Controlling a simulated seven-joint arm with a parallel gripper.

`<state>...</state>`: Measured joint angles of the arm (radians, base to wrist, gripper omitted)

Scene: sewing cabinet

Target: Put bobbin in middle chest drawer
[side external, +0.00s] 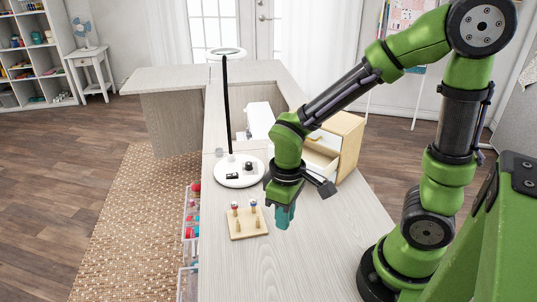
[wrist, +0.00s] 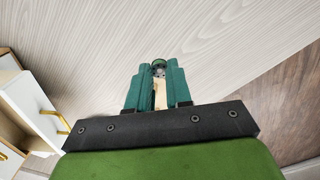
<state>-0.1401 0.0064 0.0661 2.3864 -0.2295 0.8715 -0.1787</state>
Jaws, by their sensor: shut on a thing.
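My gripper (side external: 285,217) hangs over the table, left of and in front of the small chest, with its teal fingers pointing down. In the wrist view its fingers (wrist: 158,88) are shut on the bobbin (wrist: 160,97), a pale wooden piece with a dark green round end. In the side external view the fingers hide the bobbin. The wooden chest (side external: 350,142) with white drawer fronts stands behind my gripper. A drawer (side external: 320,161) is pulled out; my arm partly covers the chest, so I cannot tell its level surely. White fronts with gold handles (wrist: 38,116) show in the wrist view.
A wooden peg board (side external: 246,223) with several spools stands left of my gripper. Behind it is a round white lamp base (side external: 239,173) with a tall black post. A white sewing machine (side external: 260,118) stands farther back. The front table (side external: 285,270) is clear.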

